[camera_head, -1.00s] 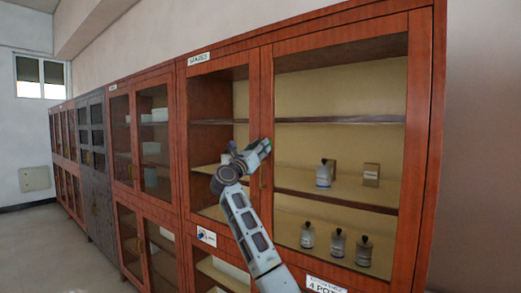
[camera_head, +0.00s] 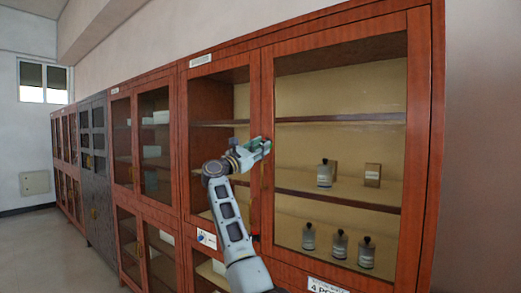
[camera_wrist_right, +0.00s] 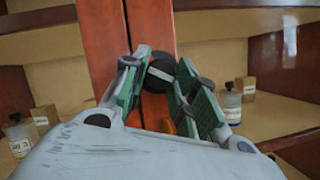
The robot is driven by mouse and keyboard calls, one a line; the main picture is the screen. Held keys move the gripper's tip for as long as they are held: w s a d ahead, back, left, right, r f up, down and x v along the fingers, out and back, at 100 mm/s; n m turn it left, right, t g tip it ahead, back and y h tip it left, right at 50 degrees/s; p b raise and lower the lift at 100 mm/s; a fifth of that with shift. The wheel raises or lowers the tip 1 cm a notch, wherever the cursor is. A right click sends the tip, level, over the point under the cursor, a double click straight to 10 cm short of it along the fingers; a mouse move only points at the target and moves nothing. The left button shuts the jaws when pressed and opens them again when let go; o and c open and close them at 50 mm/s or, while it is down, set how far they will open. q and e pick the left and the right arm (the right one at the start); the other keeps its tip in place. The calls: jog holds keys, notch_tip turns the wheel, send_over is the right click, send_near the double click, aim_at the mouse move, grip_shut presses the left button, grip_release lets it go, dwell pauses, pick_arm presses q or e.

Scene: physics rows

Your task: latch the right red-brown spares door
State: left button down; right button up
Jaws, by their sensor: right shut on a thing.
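The right red-brown spares door (camera_head: 267,95) has a large glass pane and stands flush beside the left door (camera_head: 254,95) in the head view; it looks closed. In the right wrist view the two door stiles meet, with a thin dark seam between them. My right gripper (camera_head: 262,146) is at the meeting stiles. In the wrist view its green-padded fingers (camera_wrist_right: 160,88) are shut on a round black latch knob (camera_wrist_right: 160,72) with a pale bar across it. The knob is hidden behind the fingers in the head view. My left gripper is not in view.
Bottles (camera_head: 324,174) and a small box (camera_head: 372,175) stand on shelves behind the glass. An orange-yellow part (camera_wrist_right: 167,127) shows below the knob. A grey cabinet (camera_head: 97,170) and more red-brown cabinets line the wall to the left. The floor (camera_head: 50,250) there is clear.

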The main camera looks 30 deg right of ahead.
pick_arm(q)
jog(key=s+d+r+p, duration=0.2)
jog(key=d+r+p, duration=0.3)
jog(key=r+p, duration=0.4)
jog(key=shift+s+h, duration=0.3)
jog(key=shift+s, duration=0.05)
pick_arm(e)
jog(key=m+g+y, duration=0.1)
jog(key=m, duration=0.3)
jog(key=m+g+y, duration=0.1)
jog(key=m+g, duration=0.1)
jog(key=m, duration=0.3)
jog(key=m+g+y, duration=0.1)
jog(key=m+g, duration=0.1)
jog(key=m, duration=0.3)
jog(key=shift+w+a+r, duration=0.1)
jog(key=shift+w+r, duration=0.15)
jog(key=shift+r, duration=0.1)
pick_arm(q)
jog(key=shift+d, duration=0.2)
pick_arm(e)
jog(key=o, duration=1)
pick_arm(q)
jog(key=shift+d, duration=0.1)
